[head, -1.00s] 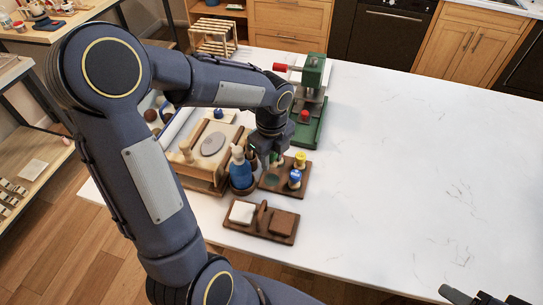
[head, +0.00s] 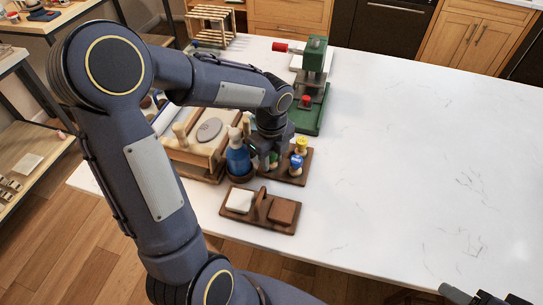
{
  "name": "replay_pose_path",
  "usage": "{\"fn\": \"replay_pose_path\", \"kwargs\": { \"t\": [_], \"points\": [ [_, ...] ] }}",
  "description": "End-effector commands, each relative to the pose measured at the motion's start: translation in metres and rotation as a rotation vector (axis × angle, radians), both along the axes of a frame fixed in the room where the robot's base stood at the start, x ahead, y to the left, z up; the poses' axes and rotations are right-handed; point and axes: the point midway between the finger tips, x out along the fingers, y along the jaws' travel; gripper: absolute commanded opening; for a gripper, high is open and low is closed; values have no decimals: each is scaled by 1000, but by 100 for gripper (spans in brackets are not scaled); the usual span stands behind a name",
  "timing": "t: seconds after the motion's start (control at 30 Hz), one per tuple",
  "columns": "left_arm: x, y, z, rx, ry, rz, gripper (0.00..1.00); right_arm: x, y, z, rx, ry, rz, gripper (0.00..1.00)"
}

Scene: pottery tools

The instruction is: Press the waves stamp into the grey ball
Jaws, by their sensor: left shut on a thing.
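My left gripper (head: 270,152) points down over the left side of a small dark wooden stamp rack (head: 304,174). It is shut on a stamp with a green part (head: 273,159), mostly hidden by the fingers. A stamp with a yellow top (head: 301,143) and one with a blue top (head: 296,162) stand on the rack to the right. I cannot read any stamp's pattern, so I cannot tell which is the waves stamp. A flat grey disc (head: 209,130) lies on a wooden board; I cannot make out a grey ball. My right gripper (head: 485,299) is cut off at the bottom right.
A tray (head: 260,222) with a white and a brown square lies in front. A green press (head: 314,75) with a red handle stands behind. The table's right side (head: 430,170) is clear.

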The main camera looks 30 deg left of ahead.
Motion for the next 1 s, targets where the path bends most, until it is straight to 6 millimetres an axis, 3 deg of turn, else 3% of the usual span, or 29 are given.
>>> {"fn": "replay_pose_path", "kwargs": {
  "t": [0.7,0.73,0.9,1.0],
  "points": [
    [0,0,-6,0,1,0,7,0,0,-4,0,0,0,51],
    [0,0,-6,0,0,0,34,0,0,-3,0,0,0,51],
    [0,0,-6,0,0,0,55,0,0,-3,0,0,0,51],
    [0,0,-5,0,0,0,55,0,0,-3,0,0,0,51]
  ]
}}
